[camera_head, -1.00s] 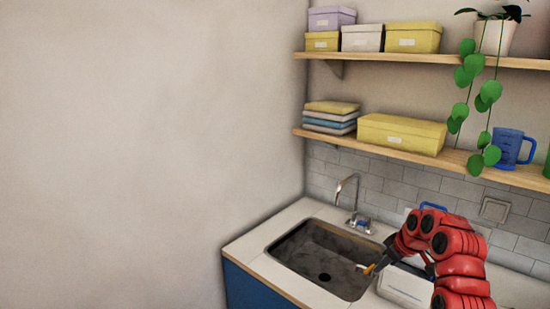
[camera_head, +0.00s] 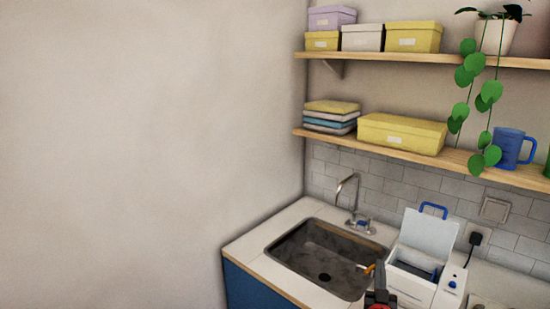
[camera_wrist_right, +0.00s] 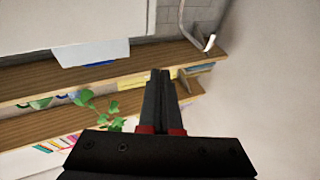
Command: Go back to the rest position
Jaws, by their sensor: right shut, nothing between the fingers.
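My right gripper (camera_head: 379,272) shows at the bottom of the head view, near the right edge of the sink, with a little of its red arm below it. In the right wrist view its dark fingers (camera_wrist_right: 160,86) lie together with nothing between them. My left gripper is in neither view.
A sink (camera_head: 293,252) with a faucet (camera_head: 348,190) is set in the white counter (camera_head: 270,226). A white appliance (camera_head: 428,236) with a raised lid stands right of it. Shelves (camera_head: 430,160) hold boxes, folded cloths, a blue mug (camera_head: 508,148) and a trailing plant (camera_head: 464,75).

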